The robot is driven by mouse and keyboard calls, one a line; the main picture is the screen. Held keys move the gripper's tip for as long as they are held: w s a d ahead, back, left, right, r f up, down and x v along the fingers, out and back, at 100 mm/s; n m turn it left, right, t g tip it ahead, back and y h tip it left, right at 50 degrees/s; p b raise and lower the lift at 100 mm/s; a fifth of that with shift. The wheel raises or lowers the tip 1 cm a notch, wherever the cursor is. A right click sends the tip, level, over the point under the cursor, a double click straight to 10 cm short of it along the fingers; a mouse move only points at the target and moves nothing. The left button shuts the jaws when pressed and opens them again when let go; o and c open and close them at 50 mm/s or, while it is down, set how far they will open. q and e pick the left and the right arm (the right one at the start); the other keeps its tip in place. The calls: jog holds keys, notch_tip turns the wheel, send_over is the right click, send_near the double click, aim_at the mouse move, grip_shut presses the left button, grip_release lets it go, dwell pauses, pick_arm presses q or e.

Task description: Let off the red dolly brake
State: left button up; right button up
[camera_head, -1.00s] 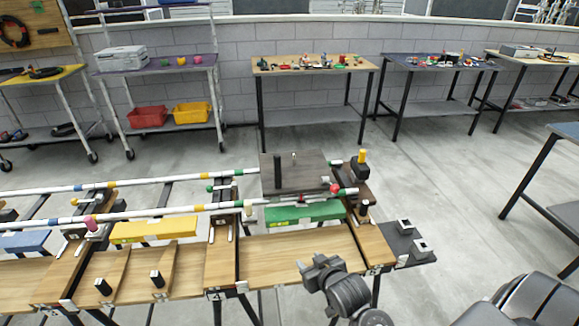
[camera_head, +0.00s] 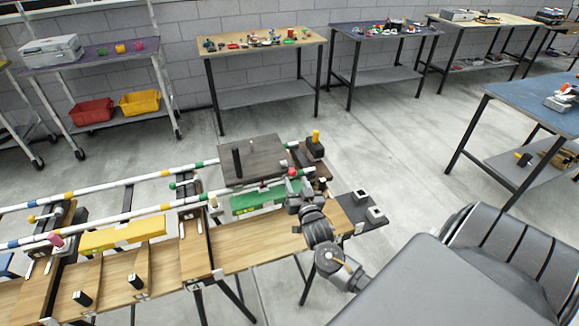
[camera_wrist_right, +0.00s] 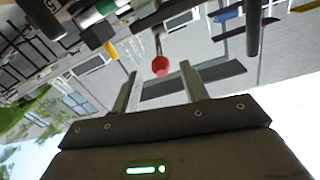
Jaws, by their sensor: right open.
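The red ball knob of the dolly brake (camera_head: 291,172) shows at the right end of the track, by the dark dolly platform (camera_head: 250,158). In the right wrist view the red knob (camera_wrist_right: 161,67) hangs on a thin lever. It appears between the two fingertips, and I cannot tell whether it is between them in depth. My right gripper (camera_head: 298,187) is open and just in front of the knob; its fingers (camera_wrist_right: 159,70) show apart, with no clear contact. My left gripper is not in view.
White striped rails (camera_head: 120,222) run left from the dolly over a wooden bench (camera_head: 245,252). A green block (camera_head: 258,198) and a yellow block (camera_head: 122,233) lie along it. A black post with a yellow top (camera_head: 315,143) stands beside the knob. Open floor lies behind.

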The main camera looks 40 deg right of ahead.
aim_at(289, 167)
jog(key=p+x, duration=0.1)
jog(key=x, duration=0.7)
jog(key=shift+w+d, duration=0.15)
jog(key=shift+w, duration=0.15)
jog(key=shift+c, duration=0.3)
grip_shut()
